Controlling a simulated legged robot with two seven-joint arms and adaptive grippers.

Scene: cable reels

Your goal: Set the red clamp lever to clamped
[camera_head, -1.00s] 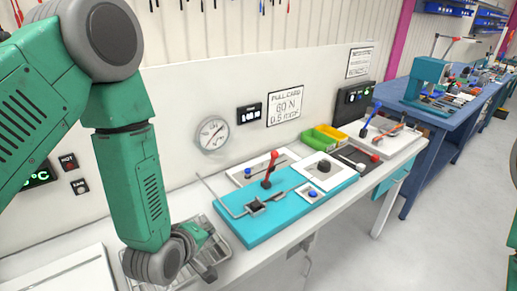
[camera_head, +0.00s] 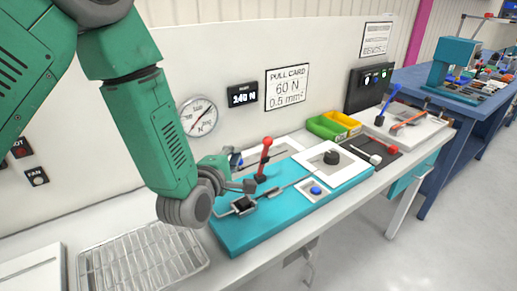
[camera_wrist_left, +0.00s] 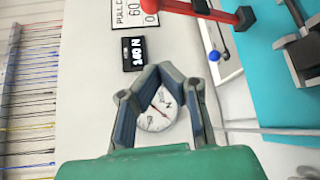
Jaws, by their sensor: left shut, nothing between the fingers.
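The red clamp lever (camera_head: 265,157) stands up, slightly tilted, from the teal fixture board (camera_head: 232,231). It also shows at the top of the left wrist view as a red bar with a round end (camera_wrist_left: 244,18). My left gripper (camera_head: 246,186) is just left of the lever, near its lower part; touching or apart cannot be told in the head view. In the left wrist view its fingers (camera_wrist_left: 160,72) are shut and empty, and the lever lies above and to the right, not between them. My right gripper is out of view.
A black clamp block (camera_head: 243,205) with a thin rod and a blue button (camera_head: 315,190) sit on the board. A black knob (camera_head: 331,157) is to the right. A wire tray (camera_head: 140,262) lies at left. Green and yellow bins (camera_head: 340,120) stand behind.

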